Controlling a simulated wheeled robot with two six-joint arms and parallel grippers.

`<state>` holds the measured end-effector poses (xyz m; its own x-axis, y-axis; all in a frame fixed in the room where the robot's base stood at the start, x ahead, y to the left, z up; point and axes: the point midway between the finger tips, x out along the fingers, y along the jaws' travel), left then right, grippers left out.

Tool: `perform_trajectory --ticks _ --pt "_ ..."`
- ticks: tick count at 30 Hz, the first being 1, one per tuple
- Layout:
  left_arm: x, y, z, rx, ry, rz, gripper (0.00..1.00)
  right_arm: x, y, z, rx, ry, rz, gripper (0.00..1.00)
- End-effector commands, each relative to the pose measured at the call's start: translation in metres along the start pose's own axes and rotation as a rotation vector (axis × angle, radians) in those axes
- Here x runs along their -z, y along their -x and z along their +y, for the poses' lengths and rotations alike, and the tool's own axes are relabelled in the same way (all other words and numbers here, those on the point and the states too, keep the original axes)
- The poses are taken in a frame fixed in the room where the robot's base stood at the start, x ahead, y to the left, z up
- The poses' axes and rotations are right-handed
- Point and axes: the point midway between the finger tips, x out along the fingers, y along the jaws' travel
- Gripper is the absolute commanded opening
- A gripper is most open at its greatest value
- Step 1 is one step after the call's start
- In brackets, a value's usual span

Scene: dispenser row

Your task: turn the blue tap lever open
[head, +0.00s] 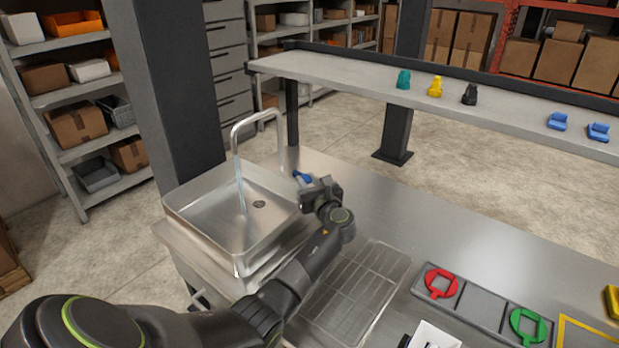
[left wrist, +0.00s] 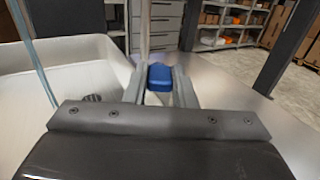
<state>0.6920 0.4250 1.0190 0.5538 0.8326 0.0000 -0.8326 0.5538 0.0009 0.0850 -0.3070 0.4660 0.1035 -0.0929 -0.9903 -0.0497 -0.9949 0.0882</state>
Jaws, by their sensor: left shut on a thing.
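The blue tap lever (head: 301,176) is at the right side of the steel sink, near the foot of the tap (head: 257,120). My left gripper (head: 306,184) is at the lever. In the left wrist view, the blue lever (left wrist: 159,78) sits between the two fingers of my left gripper (left wrist: 160,88), which is shut on it. A pale blue stream of water (head: 240,190) runs from the tap spout down into the sink (head: 205,211). The lower part of the lever is hidden by the gripper. My right gripper is not in view.
A wire drying rack (head: 350,300) lies right of the sink. A grey tray (head: 470,300) holds a red ring and a green ring. A raised shelf (head: 340,72) at the back carries several small coloured pieces. The counter right of the lever is clear.

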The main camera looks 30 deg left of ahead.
Motion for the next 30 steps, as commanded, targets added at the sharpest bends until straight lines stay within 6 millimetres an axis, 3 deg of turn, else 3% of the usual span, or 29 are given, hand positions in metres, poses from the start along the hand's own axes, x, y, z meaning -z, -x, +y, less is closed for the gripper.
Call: perform_trajectory --ticks 5,6,11,22,26,30 --pt "0.001 0.000 0.000 -0.001 0.001 0.001 0.00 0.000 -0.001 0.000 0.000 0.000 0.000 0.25" --pt "0.001 0.000 0.000 -0.001 0.001 0.001 0.26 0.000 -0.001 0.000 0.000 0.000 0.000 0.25" --pt "0.001 0.000 0.000 -0.001 0.001 0.001 0.45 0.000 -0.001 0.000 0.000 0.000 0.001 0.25" --pt "-0.001 0.006 -0.001 0.000 0.002 0.003 0.45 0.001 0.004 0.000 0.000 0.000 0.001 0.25" --pt "-0.002 0.024 -0.001 0.000 0.001 0.005 0.45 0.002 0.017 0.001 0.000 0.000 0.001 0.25" --pt "-0.003 0.057 -0.001 0.001 0.003 0.007 0.45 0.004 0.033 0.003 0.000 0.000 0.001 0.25"
